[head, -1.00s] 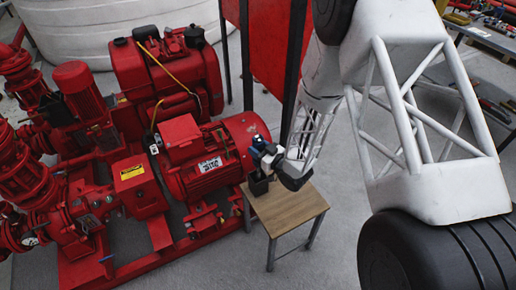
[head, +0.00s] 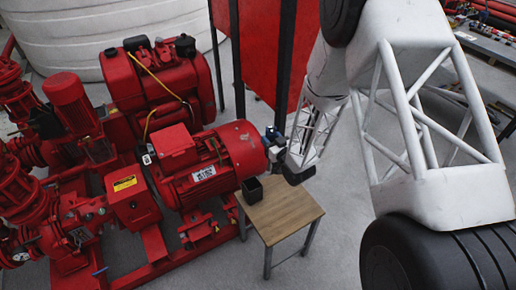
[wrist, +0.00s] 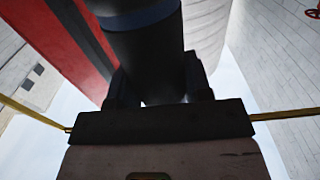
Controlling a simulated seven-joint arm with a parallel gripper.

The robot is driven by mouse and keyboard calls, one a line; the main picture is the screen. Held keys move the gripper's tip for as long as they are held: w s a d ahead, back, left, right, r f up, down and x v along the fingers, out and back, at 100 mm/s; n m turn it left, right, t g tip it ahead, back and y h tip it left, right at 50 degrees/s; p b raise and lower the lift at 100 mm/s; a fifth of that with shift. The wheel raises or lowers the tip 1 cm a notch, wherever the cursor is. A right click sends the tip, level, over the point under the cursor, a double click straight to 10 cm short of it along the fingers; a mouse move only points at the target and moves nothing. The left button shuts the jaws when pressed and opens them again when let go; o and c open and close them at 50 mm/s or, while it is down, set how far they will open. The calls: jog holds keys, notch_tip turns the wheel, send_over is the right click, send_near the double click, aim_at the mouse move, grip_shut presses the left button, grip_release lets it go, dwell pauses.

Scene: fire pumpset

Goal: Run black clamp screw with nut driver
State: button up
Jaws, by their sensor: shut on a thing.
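My gripper (head: 272,142) is beside the rounded end of the red motor (head: 205,165), above the small wooden table; the gap to the motor is hard to judge. In the wrist view my gripper (wrist: 160,92) is shut on a thick dark cylinder, which looks like the nut driver's handle (wrist: 148,48). The nut driver's tip is hidden. A black open-topped cup (head: 252,190) stands on the table below the gripper. I cannot make out the black clamp screw in either view.
The wooden table (head: 285,213) has a bare top apart from the cup. A red panel (head: 258,45) with dark posts stands behind the arm. The red pumpset and its pipes fill the left. A cluttered bench (head: 490,50) is at the far right.

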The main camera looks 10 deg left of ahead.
jog(key=w+d+r+m+t+h, duration=0.2)
jog(key=w+d+m+h, duration=0.6)
jog(key=d, duration=0.8)
jog(key=w+d+r+m+t+h, duration=0.2)
jog(key=w+d+m+h, duration=0.2)
jog(key=w+d+h, duration=1)
jog(key=s+a+r+n+y, duration=0.1)
jog(key=a+n+y, duration=0.5)
jog(key=a, duration=1.5)
jog(key=s+a+r+n+y, duration=0.15)
jog(key=a+y, duration=0.85)
jog(key=a, duration=1.2)
jog(key=s+a+r+n+g+y, duration=0.1)
jog(key=s+a, duration=0.6)
jog(key=a, duration=0.7)
jog(key=s+a+n+g+y, duration=0.4)
jog(key=s+a, duration=0.4)
jog(key=a, duration=0.7)
jog(key=s+a+r+n+g+y, duration=0.1)
jog(key=s+a+n+g+y, duration=0.2)
jog(key=s+a, duration=0.5)
jog(key=a+y, duration=0.1)
jog(key=a, duration=0.5)
jog(key=shift+s+a+r+g, duration=0.15)
jog(key=shift+s+r+g, duration=0.1)
jog(key=shift+r+g, duration=0.1)
jog(key=shift+f, duration=0.1)
